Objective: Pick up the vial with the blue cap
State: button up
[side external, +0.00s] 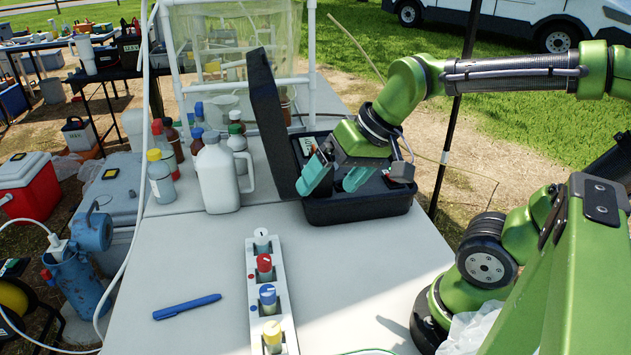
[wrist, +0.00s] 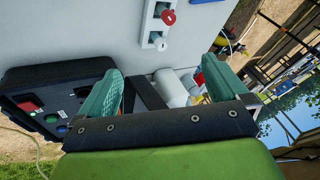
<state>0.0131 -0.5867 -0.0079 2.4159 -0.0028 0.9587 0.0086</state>
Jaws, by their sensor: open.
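The vial with the blue cap (side external: 267,296) stands upright in a white rack (side external: 250,262) on the table, in the side external view. It sits between the red-capped vial (side external: 264,265) and the yellow-capped vial (side external: 272,333); a white-capped vial (side external: 262,238) is at the far end. My gripper (side external: 335,181) is open and empty, over the open black case behind and right of the rack. In the wrist view my gripper's fingers (wrist: 165,85) are apart with nothing held. The rack's red-capped vial (wrist: 168,17) and white-capped vial (wrist: 159,43) show there; the blue-capped one is not visible.
The black case (side external: 360,210) has its lid raised. A white jug (side external: 218,178) and several bottles (side external: 160,177) stand at the back left. A blue pen (side external: 187,307) lies left of the rack. The table is clear around the rack and pen.

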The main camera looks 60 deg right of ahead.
jog(key=shift+s+r+n+t, duration=0.15)
jog(key=shift+s+t, duration=0.15)
jog(key=shift+s, duration=0.1)
jog(key=shift+s+r+n+t, duration=0.1)
jog(key=shift+s+n+t, duration=0.05)
jog(key=shift+s+t, duration=0.2)
jog(key=shift+c, duration=0.3)
jog(key=shift+s+a+r, duration=0.1)
jog(key=shift+s+r, duration=0.1)
jog(key=shift+r, duration=0.05)
jog(key=c, duration=1)
